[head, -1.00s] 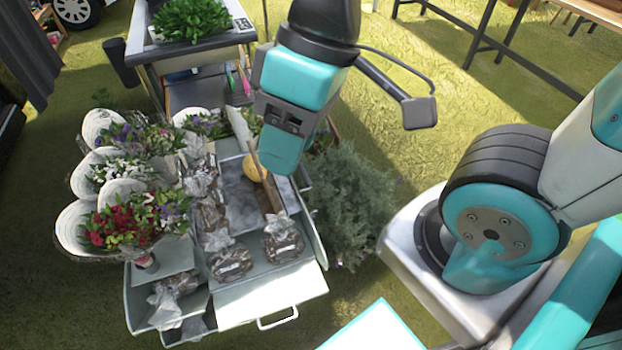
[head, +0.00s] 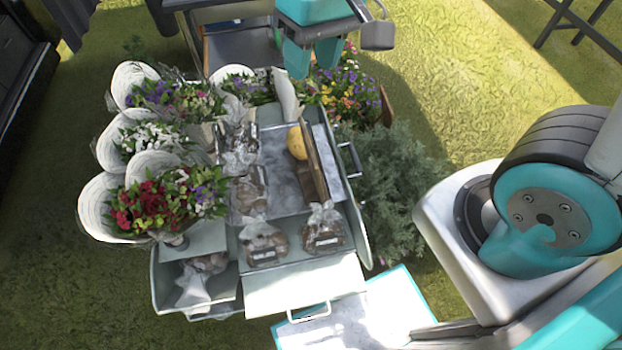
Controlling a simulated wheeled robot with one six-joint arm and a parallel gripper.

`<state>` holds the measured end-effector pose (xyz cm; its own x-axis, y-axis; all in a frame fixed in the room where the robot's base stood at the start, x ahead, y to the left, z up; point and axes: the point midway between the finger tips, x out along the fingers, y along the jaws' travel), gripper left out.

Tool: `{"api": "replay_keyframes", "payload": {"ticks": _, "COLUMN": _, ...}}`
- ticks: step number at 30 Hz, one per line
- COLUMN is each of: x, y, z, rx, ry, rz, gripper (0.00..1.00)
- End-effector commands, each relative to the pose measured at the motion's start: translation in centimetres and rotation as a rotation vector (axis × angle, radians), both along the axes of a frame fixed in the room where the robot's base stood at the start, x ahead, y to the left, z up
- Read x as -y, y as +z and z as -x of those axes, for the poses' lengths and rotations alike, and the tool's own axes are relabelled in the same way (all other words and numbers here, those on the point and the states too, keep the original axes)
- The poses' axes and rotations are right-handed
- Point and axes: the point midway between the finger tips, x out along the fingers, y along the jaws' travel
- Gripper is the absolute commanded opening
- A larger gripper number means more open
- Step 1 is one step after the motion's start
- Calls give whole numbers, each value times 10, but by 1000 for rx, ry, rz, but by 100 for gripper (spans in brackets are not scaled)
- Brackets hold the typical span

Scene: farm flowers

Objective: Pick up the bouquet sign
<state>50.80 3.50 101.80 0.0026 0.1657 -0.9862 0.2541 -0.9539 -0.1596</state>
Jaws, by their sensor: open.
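I cannot tell for sure which thing is the bouquet sign. A thin brown upright board (head: 315,168), seen nearly edge-on, stands on the grey tray (head: 275,185) of the cart. A pale upright panel (head: 286,97) stands behind it, beside the wrapped bouquets (head: 165,195). No writing is legible on either. My gripper (head: 313,62) is at the top of the head view, beyond the cart's far edge in the picture. Its two teal fingers point down, apart and with nothing visible between them. My gripper appears clear of both the board and the panel.
A round yellow thing (head: 297,142) touches or nearly touches the brown board. Several clear bags of brown goods (head: 264,243) crowd the cart's front and left. A grey-green bush (head: 395,190) and potted flowers (head: 345,92) stand right of the cart.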

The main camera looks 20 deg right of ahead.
Motion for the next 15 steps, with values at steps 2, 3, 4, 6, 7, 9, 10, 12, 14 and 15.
{"api": "replay_keyframes", "payload": {"ticks": 2, "x": 3, "y": -48, "z": -33, "rx": -26, "ry": -107, "rz": 73, "gripper": 43}}
{"api": "replay_keyframes", "payload": {"ticks": 3, "x": 5, "y": -64, "z": -47, "rx": -33, "ry": -160, "rz": 108, "gripper": 43}}
{"api": "replay_keyframes", "payload": {"ticks": 4, "x": 7, "y": -76, "z": -57, "rx": -35, "ry": -198, "rz": 133, "gripper": 43}}
{"api": "replay_keyframes", "payload": {"ticks": 6, "x": 10, "y": -102, "z": -76, "rx": -39, "ry": -276, "rz": 185, "gripper": 43}}
{"api": "replay_keyframes", "payload": {"ticks": 7, "x": 11, "y": -111, "z": -83, "rx": -38, "ry": -303, "rz": 205, "gripper": 43}}
{"api": "replay_keyframes", "payload": {"ticks": 9, "x": 13, "y": -129, "z": -95, "rx": -37, "ry": -356, "rz": 242, "gripper": 43}}
{"api": "replay_keyframes", "payload": {"ticks": 10, "x": 14, "y": -134, "z": -99, "rx": -36, "ry": -374, "rz": 255, "gripper": 43}}
{"api": "replay_keyframes", "payload": {"ticks": 12, "x": 16, "y": -144, "z": -105, "rx": -34, "ry": -403, "rz": 276, "gripper": 43}}
{"api": "replay_keyframes", "payload": {"ticks": 14, "x": 17, "y": -151, "z": -108, "rx": -34, "ry": -417, "rz": 285, "gripper": 43}}
{"api": "replay_keyframes", "payload": {"ticks": 15, "x": 17, "y": -157, "z": -108, "rx": -33, "ry": -421, "rz": 289, "gripper": 43}}
